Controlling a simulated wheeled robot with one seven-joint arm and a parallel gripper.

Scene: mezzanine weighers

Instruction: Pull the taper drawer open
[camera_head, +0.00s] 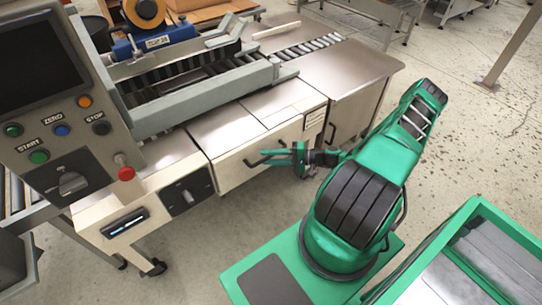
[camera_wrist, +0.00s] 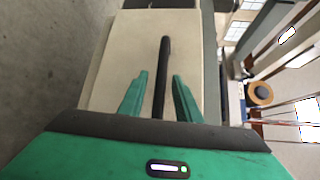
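The taper drawer (camera_head: 232,172) is a cream front in the middle of the weigher cabinet, with a dark bar handle (camera_head: 252,163). It looks flush with the cabinet. My gripper (camera_head: 272,156) reaches in from the right at the handle. In the wrist view the drawer front (camera_wrist: 120,60) fills the middle and the black handle (camera_wrist: 165,55) runs lengthwise. My gripper (camera_wrist: 159,85) has its two green fingers apart, one on each side of the handle's line. Gaps show between the fingers and the handle. Depth between fingertips and handle is hard to tell.
A control panel (camera_head: 70,150) with buttons stands at left. A roller conveyor (camera_head: 190,80) lies on top of the cabinet. Another cabinet door with a dark handle (camera_head: 333,132) is right of the drawer. A green-edged bin (camera_head: 440,250) is at lower right. Floor (camera_head: 230,225) in front is clear.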

